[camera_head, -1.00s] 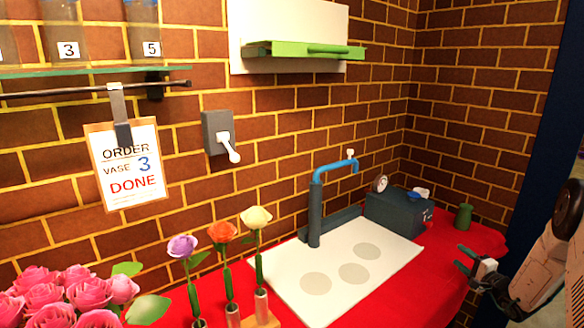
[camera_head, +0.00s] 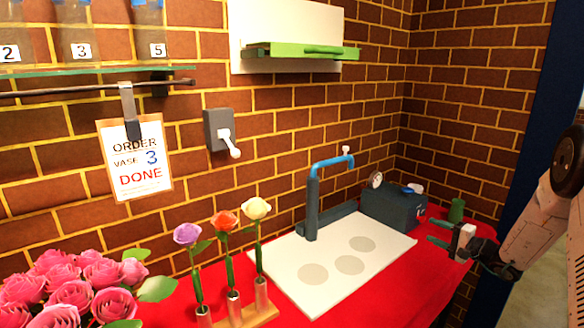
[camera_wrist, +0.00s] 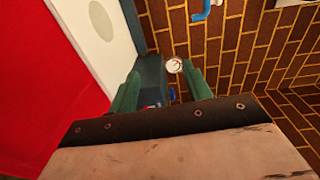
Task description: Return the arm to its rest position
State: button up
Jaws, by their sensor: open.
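My gripper (camera_head: 440,233) is at the right of the head view, over the right end of the red table (camera_head: 390,292). Its jaws are open and nothing shows between them. In the wrist view my gripper (camera_wrist: 158,90) has its two green fingers spread apart, with the dark blue box (camera_wrist: 152,75) and its round white dial (camera_wrist: 174,65) seen beyond them. My arm comes in from the right edge of the head view.
A blue tap (camera_head: 325,180) stands by a white board (camera_head: 300,250) with three grey circles. Flowers in a wooden stand (camera_head: 262,314) and pink roses (camera_head: 70,290) are at left.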

jog(key=s+a+r+n+g+y, duration=0.1)
jog(key=s+a+r+n+g, duration=0.4)
jog(key=s+a+r, duration=0.5)
jog(key=s+a+r+n+g, duration=0.3)
jog(key=s+a+r+g, duration=0.3)
jog(key=s+a+r, duration=0.45)
jog(key=s+d+f+n+g+h, duration=0.1)
jog(key=s+h, duration=1)
jog(key=s, duration=1.7)
jog(key=shift+s+d+f+n+g, duration=0.2)
jog(key=shift+s+f+n+g, duration=0.15)
jog(key=shift+n, duration=0.45)
